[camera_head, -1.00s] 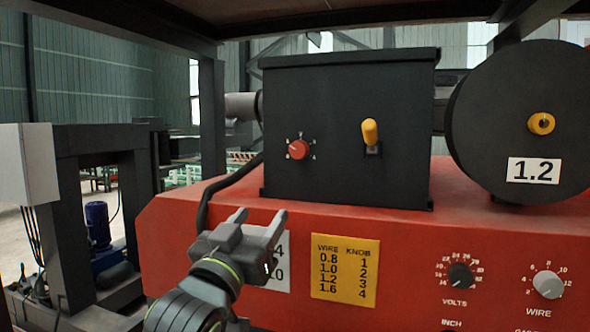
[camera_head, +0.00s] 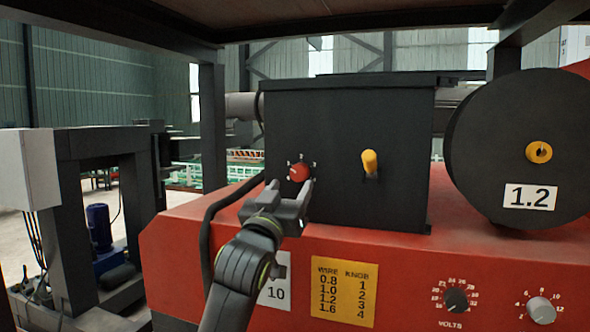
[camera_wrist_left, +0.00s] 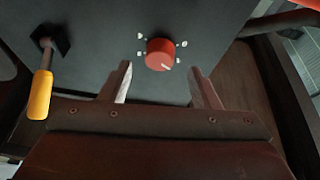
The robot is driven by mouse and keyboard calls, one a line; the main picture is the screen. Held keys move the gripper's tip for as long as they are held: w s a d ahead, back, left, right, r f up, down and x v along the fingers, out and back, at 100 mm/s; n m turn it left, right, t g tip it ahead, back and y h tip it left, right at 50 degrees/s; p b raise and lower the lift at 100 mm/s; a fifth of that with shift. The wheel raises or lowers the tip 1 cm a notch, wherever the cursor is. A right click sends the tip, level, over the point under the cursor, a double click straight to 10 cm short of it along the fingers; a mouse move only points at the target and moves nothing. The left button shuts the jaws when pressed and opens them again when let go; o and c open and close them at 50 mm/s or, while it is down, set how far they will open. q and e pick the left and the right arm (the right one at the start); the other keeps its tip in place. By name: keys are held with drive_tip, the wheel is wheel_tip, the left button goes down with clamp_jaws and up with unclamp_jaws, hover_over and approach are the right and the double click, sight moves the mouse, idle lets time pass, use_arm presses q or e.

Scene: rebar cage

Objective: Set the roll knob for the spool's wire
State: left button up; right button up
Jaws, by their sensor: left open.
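The red roll knob (camera_head: 299,172) sits on the front of the black feeder box (camera_head: 345,125), with small marks around it. In the left wrist view the knob (camera_wrist_left: 160,54) lies ahead, between and beyond the fingertips, with a pale pointer line at its lower right. My left gripper (camera_head: 291,185) is open and empty just below and in front of the knob; I see no contact. The black wire spool (camera_head: 500,130) bears a white label (camera_head: 530,196) reading 1.2. The yellow chart (camera_head: 343,290) pairs wire 0.8, 1.0, 1.2, 1.6 with knob 1, 2, 3, 4. My right gripper is out of view.
A yellow-handled lever (camera_head: 369,161) stands out from the box, right of the knob; it also shows in the left wrist view (camera_wrist_left: 40,94). A black cable (camera_head: 208,230) runs down left of my arm. VOLTS (camera_head: 456,300) and WIRE (camera_head: 541,310) dials sit on the red casing below.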

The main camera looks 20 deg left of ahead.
sight(297, 176)
use_arm(q)
drive_tip(key=shift+p+x, duration=0.7)
drive_tip(key=shift+x, duration=1.25)
drive_tip(key=c, duration=1)
drive_tip(key=shift+m, duration=0.3)
